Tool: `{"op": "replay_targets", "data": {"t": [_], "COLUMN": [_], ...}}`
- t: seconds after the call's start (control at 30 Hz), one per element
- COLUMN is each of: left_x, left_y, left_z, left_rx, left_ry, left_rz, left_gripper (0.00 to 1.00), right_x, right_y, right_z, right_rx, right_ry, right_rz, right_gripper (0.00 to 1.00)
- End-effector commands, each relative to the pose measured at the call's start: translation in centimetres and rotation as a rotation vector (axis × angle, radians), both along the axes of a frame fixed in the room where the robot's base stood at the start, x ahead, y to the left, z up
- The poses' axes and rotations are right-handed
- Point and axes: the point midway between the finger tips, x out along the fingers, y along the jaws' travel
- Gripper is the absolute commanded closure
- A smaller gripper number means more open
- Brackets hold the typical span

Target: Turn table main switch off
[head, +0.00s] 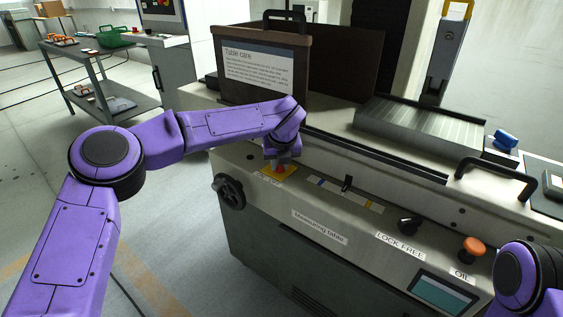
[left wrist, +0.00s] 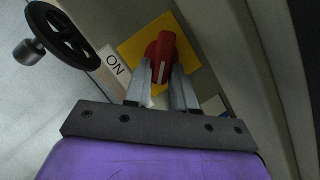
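The table main switch (left wrist: 161,56) is a red rotary knob with a white line, on a yellow plate (left wrist: 135,47). In the left wrist view an ON label (left wrist: 115,65) lies to the left of the knob. The two fingers of my left gripper (left wrist: 162,75) stand apart on either side of the knob's near part; whether they press on it is unclear. My right gripper is outside the view.
A black handwheel (head: 230,191) sits left of the switch. A black lever (head: 347,184), a black knob (head: 408,225), an orange button (head: 473,246) and a screen (head: 440,291) lie along the panel. A Table care sign (head: 258,66) stands behind.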

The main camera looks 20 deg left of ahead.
Motion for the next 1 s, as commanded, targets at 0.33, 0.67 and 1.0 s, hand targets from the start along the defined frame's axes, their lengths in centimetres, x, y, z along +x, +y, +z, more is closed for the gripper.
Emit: {"op": "replay_targets", "data": {"t": [0.33, 0.67, 1.0], "left_x": [0.1, -2.1, -3.7], "left_y": [-0.1, -1.2, -1.7], "left_z": [0.2, 6.2, 9.8], "left_rx": [0.002, 0.002, 0.002], "left_ry": [-0.006, -0.010, -0.004], "left_rz": [-0.004, -0.006, -0.002], "left_gripper": [0.55, 0.55, 0.55], "right_x": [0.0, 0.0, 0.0], "right_y": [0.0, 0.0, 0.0], "right_z": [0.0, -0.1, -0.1], "right_rx": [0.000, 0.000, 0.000], "right_ry": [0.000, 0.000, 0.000], "right_rz": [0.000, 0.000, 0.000], "right_gripper": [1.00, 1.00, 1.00]}}
